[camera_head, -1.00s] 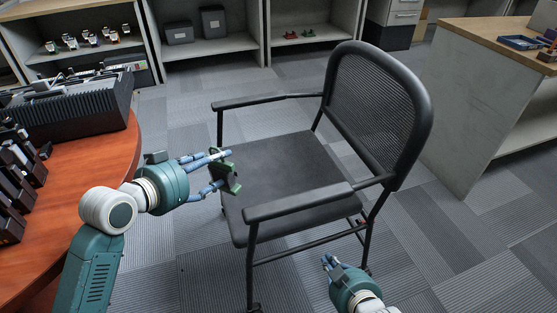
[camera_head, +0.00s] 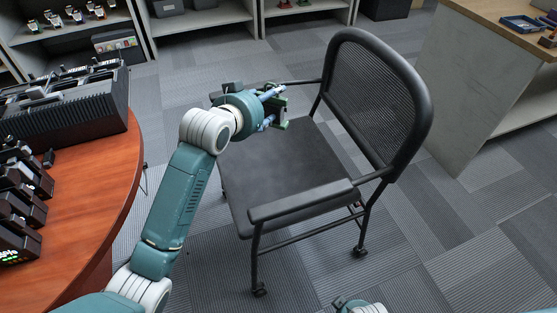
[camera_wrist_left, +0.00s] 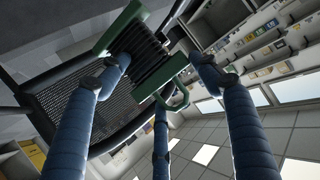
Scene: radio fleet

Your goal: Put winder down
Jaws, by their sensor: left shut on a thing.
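The winder (camera_head: 281,108), a dark ribbed body with green end pieces, is in my left gripper (camera_head: 272,108). In the left wrist view the winder (camera_wrist_left: 146,45) shows between the blue fingers of the left gripper (camera_wrist_left: 160,85), which are shut on it. In the head view it is over the rear left part of the black chair's seat (camera_head: 285,175), in front of the backrest. The left hand hides part of it. I cannot tell its exact height above the seat. My right gripper (camera_head: 350,303) barely shows at the bottom edge, and its fingers are mostly cut off.
The chair has armrests (camera_head: 300,201) and a mesh backrest (camera_head: 375,95). A wooden table (camera_head: 105,190) with black charger racks (camera_head: 65,108) stands at left. Shelves (camera_head: 205,22) line the back. A counter (camera_head: 475,85) stands at right. The chair seat is bare.

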